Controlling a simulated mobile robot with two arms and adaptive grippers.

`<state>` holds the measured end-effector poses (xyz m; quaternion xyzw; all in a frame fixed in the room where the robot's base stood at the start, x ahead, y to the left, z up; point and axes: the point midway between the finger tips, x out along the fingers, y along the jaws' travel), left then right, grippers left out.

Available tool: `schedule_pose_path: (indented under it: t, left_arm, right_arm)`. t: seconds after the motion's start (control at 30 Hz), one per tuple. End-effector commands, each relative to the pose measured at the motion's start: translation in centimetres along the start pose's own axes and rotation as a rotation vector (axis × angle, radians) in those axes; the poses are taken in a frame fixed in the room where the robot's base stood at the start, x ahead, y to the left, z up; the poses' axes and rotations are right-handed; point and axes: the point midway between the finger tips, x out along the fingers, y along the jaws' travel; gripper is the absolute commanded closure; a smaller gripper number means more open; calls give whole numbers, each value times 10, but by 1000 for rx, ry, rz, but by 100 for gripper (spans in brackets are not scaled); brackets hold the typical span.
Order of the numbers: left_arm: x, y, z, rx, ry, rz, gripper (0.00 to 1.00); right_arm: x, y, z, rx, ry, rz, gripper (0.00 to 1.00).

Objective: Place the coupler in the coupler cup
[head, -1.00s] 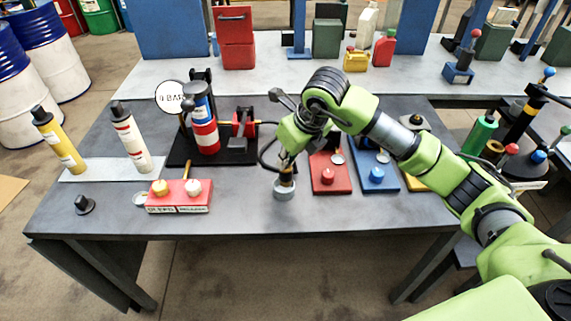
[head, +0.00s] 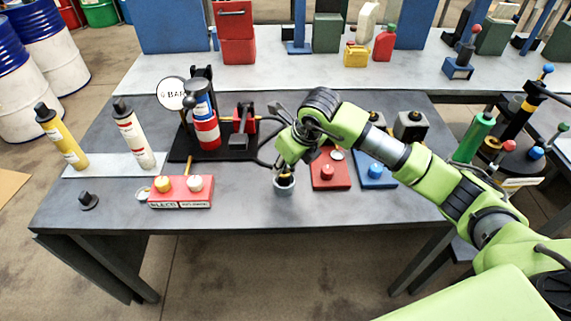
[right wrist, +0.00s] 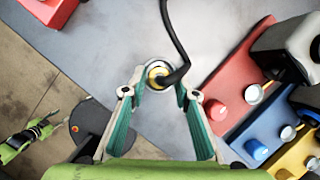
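The coupler, a brass-coloured fitting on the end of a black hose, sits in the small grey coupler cup (head: 284,187) near the table's front edge. In the right wrist view the coupler (right wrist: 157,73) is inside the cup's round rim, with the hose leaving its top. My right gripper (head: 286,174) is just above the cup. In the right wrist view its two fingers (right wrist: 160,94) are spread on either side, with a gap to the coupler. Part of a green arm, seemingly my left one, shows at the left edge of that view; its fingers cannot be made out.
The pump stand with a red-and-white cylinder (head: 206,130) is behind. The table front is clear around the cup.

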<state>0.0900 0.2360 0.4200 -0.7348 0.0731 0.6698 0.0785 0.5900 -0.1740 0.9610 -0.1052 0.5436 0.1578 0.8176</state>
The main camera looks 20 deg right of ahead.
Motion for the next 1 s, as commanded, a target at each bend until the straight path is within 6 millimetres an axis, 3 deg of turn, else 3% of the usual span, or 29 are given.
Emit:
schedule_pose_path:
  t: [0.27,0.7,1.0]
  left_arm:
    - [-1,0,0,0,0,0,59]
    - [18,1,2,0,-1,0,59]
    - [22,1,2,0,-1,1,59]
  right_arm:
    - [-7,0,2,0,-2,0,72]
    - [-94,-1,1,-1,-4,-3,72]
    - [-122,0,1,0,-1,-1,72]
